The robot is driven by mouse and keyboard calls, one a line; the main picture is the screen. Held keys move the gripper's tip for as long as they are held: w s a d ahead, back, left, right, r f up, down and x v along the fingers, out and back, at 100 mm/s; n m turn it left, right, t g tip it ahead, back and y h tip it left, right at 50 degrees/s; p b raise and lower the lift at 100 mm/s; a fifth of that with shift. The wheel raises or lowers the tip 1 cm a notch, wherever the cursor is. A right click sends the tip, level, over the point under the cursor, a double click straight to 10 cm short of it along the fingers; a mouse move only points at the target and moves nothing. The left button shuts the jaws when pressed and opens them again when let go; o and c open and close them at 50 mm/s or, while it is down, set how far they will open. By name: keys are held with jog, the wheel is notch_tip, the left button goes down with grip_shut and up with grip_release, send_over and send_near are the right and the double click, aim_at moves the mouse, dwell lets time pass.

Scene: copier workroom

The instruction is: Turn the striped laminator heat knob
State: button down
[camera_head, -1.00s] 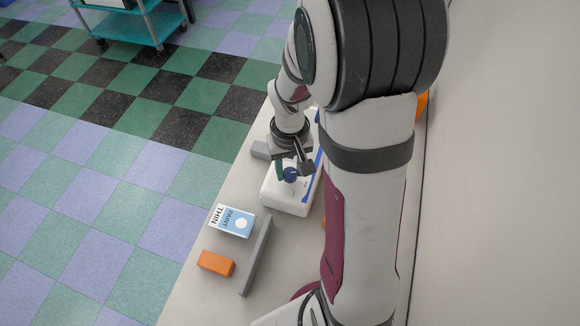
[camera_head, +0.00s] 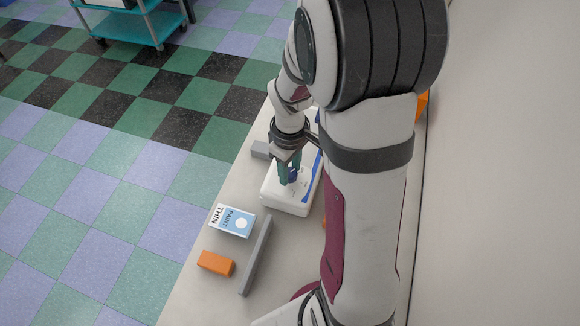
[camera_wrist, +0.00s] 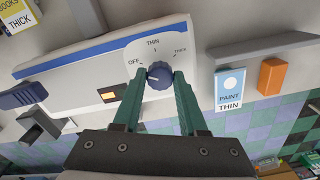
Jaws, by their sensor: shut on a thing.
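The white laminator (camera_head: 284,202) with a blue stripe lies on the bench below my gripper (camera_head: 289,172). In the wrist view its control panel (camera_wrist: 179,37) reads OFF at left, THIN at the top and THICK at right. The dark blue ridged heat knob (camera_wrist: 159,79) sits between the green fingers of my gripper (camera_wrist: 160,74), one finger on each side, and the gripper is shut on it. The knob's pale pointer mark faces left, roughly on the OFF side. In the head view the fingers mostly hide the knob.
A blue and white card (camera_head: 232,221) reading PAINT and THIN, a grey bar (camera_head: 256,256) and an orange block (camera_head: 216,263) lie nearer on the bench. A small orange light (camera_wrist: 108,95) shows on the laminator. A grey block (camera_head: 260,149) lies beside its far end.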

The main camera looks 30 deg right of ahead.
aim_at(290, 173)
dwell(0.5)
jog(key=shift+c, duration=2.2)
grip_release()
notch_tip(290, 173, up, 16)
jog(key=shift+f, duration=0.1)
jog(key=s+a+f+m+y, duration=0.1)
jog(key=s+a+m, duration=0.4)
jog(key=s, duration=0.3)
jog(key=s+a+f+m, duration=0.2)
jog(key=s+a+m, duration=0.3)
jog(key=s, duration=0.4)
jog(key=shift+a+m+y, duration=0.3)
jog(key=shift+a+y, duration=0.1)
